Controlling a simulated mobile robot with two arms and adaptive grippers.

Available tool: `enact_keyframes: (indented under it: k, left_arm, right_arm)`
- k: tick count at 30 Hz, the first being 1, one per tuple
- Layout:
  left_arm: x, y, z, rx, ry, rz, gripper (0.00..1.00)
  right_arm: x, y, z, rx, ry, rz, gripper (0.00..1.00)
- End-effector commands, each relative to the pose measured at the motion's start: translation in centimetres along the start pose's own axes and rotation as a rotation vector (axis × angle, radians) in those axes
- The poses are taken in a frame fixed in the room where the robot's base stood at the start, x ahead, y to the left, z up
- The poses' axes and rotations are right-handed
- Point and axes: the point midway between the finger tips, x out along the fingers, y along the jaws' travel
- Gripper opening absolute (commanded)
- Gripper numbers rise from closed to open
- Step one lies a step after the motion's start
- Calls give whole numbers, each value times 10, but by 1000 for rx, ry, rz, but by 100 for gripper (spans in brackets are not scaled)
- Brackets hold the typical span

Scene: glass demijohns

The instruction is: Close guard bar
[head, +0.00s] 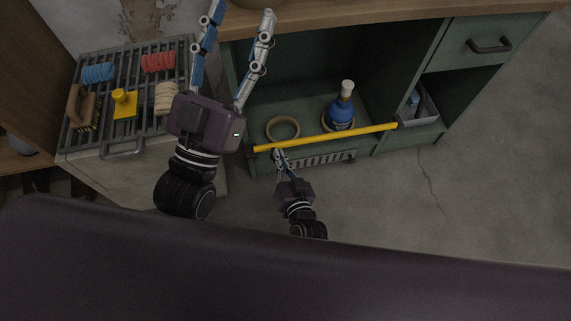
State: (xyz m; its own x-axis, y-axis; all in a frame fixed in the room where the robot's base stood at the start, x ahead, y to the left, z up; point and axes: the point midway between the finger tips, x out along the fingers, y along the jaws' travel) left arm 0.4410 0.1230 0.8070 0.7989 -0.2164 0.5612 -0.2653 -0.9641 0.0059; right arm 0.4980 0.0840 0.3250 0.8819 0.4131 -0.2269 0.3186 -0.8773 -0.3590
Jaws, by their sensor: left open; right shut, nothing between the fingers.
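The yellow guard bar (325,137) runs across the front of the low bay of the green cabinet (437,73), slanting slightly up to the right. Behind it a blue demijohn (340,111) with a pale cap stands upright in a ring. An empty ring (283,128) lies to its left. My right gripper (278,154) is shut and empty, its fingertips at or just below the bar near its left end; I cannot tell whether they touch. My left gripper (241,14) is open and empty, its fingers spread at the cabinet's wooden top edge.
A slatted rack (134,146) at left holds blue, red and cream bundles, a brush (81,107) and a yellow item (124,103). A grey bin (418,106) sits in the cabinet's right cubby, below a closed drawer (488,42). Floor at right is clear.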

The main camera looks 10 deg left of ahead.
Motion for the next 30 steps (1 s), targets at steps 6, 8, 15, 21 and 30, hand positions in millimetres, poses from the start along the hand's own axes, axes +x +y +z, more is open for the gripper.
enact_keyframes:
  k: [6, 8, 15, 21, 30]
  left_arm:
    - [-2, -4, 33, 7, -164, -7, 48]
    - [-4, -6, 45, 9, -221, -10, 48]
    - [-23, -12, 90, 16, -447, -23, 48]
    - [-47, -17, 124, 20, -636, -34, 48]
    - [-97, -25, 163, 24, -916, -52, 48]
  right_arm:
    - [-1, -1, -10, 0, 1, 0, 0]
    - [-1, -1, -13, 0, 1, 1, 0]
    - [-1, -1, -23, -1, 1, 1, 0]
    - [-1, -2, -32, -2, 1, 2, 0]
    - [-10, -1, -40, -1, -2, 3, 0]
